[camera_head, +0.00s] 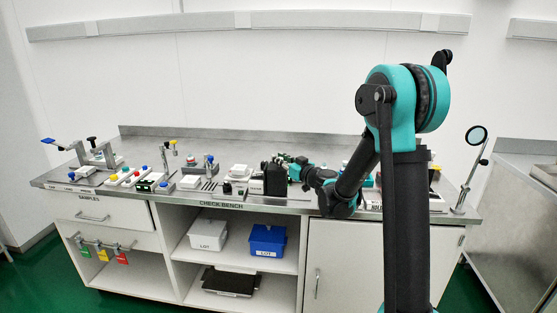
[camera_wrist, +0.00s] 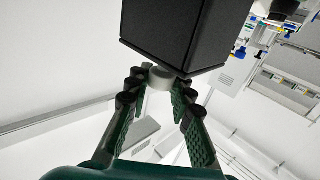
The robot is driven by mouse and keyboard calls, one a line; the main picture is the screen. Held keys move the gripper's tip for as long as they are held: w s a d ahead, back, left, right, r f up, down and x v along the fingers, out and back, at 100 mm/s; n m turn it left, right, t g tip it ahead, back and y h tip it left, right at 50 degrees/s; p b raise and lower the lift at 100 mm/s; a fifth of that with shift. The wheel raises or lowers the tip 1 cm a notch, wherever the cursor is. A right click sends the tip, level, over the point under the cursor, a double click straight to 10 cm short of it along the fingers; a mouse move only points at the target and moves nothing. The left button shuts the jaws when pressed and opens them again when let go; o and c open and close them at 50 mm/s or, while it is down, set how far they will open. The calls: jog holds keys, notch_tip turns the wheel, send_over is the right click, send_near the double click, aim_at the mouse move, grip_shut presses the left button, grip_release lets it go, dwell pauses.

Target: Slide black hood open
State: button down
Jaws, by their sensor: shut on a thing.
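The black hood (camera_head: 275,178) is a dark upright box on the bench, left of my gripper. In the wrist view the hood (camera_wrist: 185,30) fills the top middle, with a short pale grey knob (camera_wrist: 159,79) on its near side. My gripper (camera_wrist: 164,86) has its green fingers on both sides of this knob and is shut on it. In the head view my gripper (camera_head: 297,170) reaches in from the right, level with the hood; its fingertips are small and partly hidden there.
The steel check bench (camera_head: 130,148) holds several small fixtures left of the hood. A white box (camera_head: 256,186) stands just left of it. A round mirror (camera_head: 476,135) on a stand is at the right end. My arm hides part of the bench's right side.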

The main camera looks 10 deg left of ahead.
jog(key=d, duration=0.9)
jog(key=shift+s+d, duration=0.15)
jog(key=shift+d, duration=0.25)
jog(key=c, duration=1.3)
grip_release()
jog(key=shift+d, duration=0.15)
jog(key=shift+s, duration=0.1)
jog(key=v, duration=1.2)
